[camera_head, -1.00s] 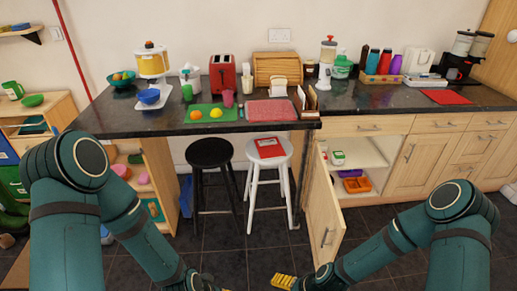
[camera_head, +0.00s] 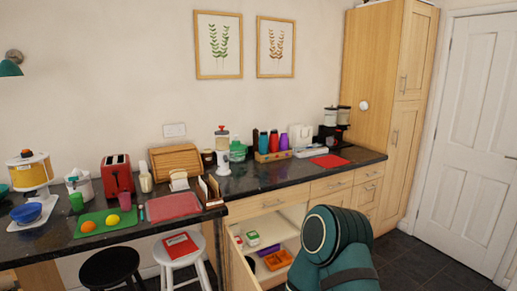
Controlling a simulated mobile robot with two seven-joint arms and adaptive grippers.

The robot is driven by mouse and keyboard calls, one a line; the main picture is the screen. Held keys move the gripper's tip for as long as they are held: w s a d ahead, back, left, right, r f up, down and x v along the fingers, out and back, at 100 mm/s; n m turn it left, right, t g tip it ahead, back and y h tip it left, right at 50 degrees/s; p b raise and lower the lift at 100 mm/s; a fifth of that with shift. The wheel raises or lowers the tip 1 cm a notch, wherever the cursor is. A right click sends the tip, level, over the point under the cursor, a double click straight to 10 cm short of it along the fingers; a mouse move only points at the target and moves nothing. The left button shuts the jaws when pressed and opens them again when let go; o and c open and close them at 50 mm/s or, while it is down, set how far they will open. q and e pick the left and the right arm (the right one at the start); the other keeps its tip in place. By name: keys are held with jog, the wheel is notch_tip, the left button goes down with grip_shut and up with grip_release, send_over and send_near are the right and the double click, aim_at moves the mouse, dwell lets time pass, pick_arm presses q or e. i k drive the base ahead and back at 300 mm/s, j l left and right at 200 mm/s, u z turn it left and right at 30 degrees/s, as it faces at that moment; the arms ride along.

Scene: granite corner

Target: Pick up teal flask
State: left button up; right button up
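The teal flask (camera_head: 263,144) stands upright in a wooden holder (camera_head: 272,157) on the dark counter, towards the back wall. It is small in view, between a dark bottle (camera_head: 255,138) and a red bottle (camera_head: 274,141). A purple bottle (camera_head: 284,142) stands at the right end of the row. My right arm shows at the bottom, in front of the lower cabinets, but its gripper is out of view. My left arm and gripper are out of view.
A green-lidded jar (camera_head: 238,151) stands left of the holder; a white appliance (camera_head: 301,136) and coffee maker (camera_head: 331,128) stand right. A red mat (camera_head: 330,161) lies on the counter. A cabinet below is open. Two stools (camera_head: 180,246) (camera_head: 110,268) stand left.

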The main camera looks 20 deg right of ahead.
aim_at(263, 140)
jog(key=l, duration=0.4)
jog(key=i+l+z, duration=0.1)
jog(key=l, duration=0.25)
jog(key=i+l, duration=0.15)
jog(key=l, duration=0.25)
jog(key=l+z, duration=0.1)
jog(key=l, duration=0.3)
jog(key=i+l, duration=0.15)
jog(key=l, duration=0.2)
jog(key=i+l+z, duration=0.15)
jog(key=l, duration=0.3)
jog(key=i+l+z, duration=0.15)
jog(key=i+l, duration=0.25)
